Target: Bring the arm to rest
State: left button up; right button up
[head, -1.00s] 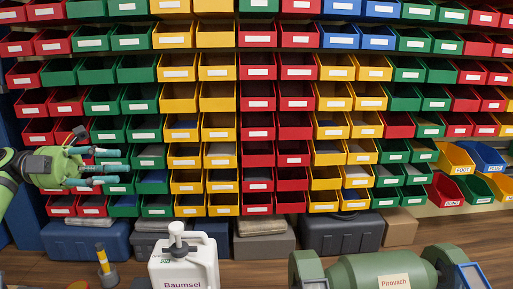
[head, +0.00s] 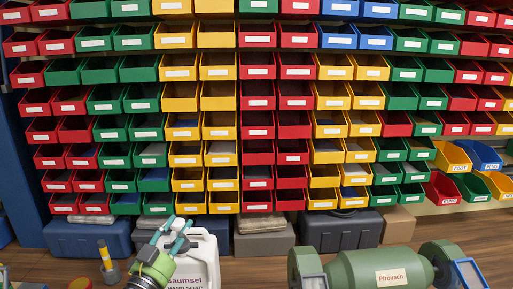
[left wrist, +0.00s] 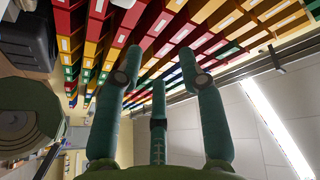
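My left gripper (head: 176,230) is low in the head view, in front of the white canister (head: 208,262), with its green fingers pointing up. It hides part of the canister's front and top. In the left wrist view the left gripper (left wrist: 160,60) has its three fingers apart, with nothing between them. My right gripper is not in either view.
A wall of red, yellow, green and blue socket boxes (head: 240,148) fills the back. A green machine labelled Pirovach (head: 375,265) stands at front right.

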pick_arm(q)
jog(key=s+a+f+n+g+y, duration=0.2)
jog(key=s+f+n+g+y, duration=0.55)
jog(key=s+f, duration=0.95)
jog(key=s+d+f+n+g+h, duration=0.1)
jog(key=s+f+g, duration=0.4)
jog(key=s, duration=0.5)
jog(key=s+d+f+g, duration=0.1)
jog(key=s+f+g, duration=0.35)
jog(key=s, duration=0.55)
notch_tip(320, 180, down, 33)
jog(key=s+g+b, duration=0.1)
jog(key=s+b, duration=0.1)
jog(key=b, duration=0.8)
jog(key=s+a+f+b, duration=0.1)
jog(key=s+f+b, duration=0.2)
jog(key=s+f, duration=0.5)
jog(key=s+a+f+g+b, duration=0.1)
jog(key=s+f+b, duration=0.3)
jog(key=f, duration=0.9)
jog(key=s+a, duration=0.1)
jog(key=s, duration=0.2)
jog(key=shift+s+a, duration=0.2)
jog(key=shift+s, duration=0.15)
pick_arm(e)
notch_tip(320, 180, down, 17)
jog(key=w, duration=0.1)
